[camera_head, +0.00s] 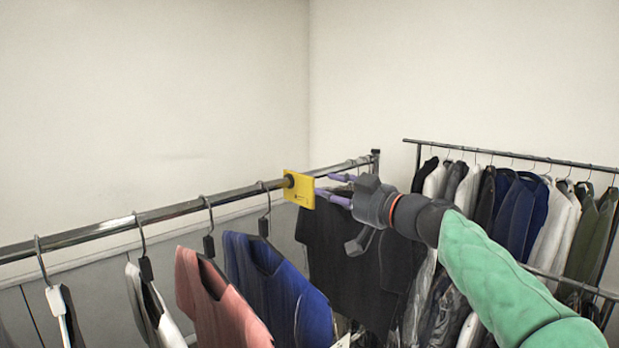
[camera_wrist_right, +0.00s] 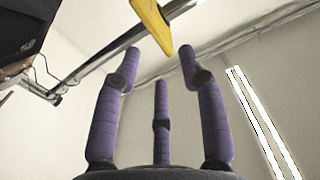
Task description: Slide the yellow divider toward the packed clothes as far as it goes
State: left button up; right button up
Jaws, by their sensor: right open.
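The yellow divider (camera_head: 299,188) hangs on the chrome rail (camera_head: 171,210) in the head view. Hanging clothes are on both sides of it: a blue top (camera_head: 290,290) and a pink top (camera_head: 215,305) to its left, a black shirt (camera_head: 345,262) to its right. My right gripper (camera_head: 334,187) is open and empty, close to the divider's right side. In the right wrist view the divider (camera_wrist_right: 153,24) shows beyond the spread purple fingers (camera_wrist_right: 160,70). Whether a fingertip touches it I cannot tell. My left gripper is not in view.
A second rack (camera_head: 515,155) packed with jackets and shirts stands at the right, behind my right arm. The near rail's end post (camera_head: 375,160) is past the divider. Clothes with spaces between them hang along the left of the rail. Walls stand behind.

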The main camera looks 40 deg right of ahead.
aim_at(311, 208)
jog(key=w, duration=0.2)
jog(key=w+p, duration=0.1)
jog(key=w, duration=0.1)
jog(key=w+p, duration=0.1)
jog(key=w, duration=0.1)
jog(key=shift+w+a, duration=0.15)
jog(key=shift+a, duration=0.15)
jog(key=shift+w+f, duration=0.1)
jog(key=shift+w, duration=0.3)
jog(key=shift+s, duration=0.1)
grip_shut()
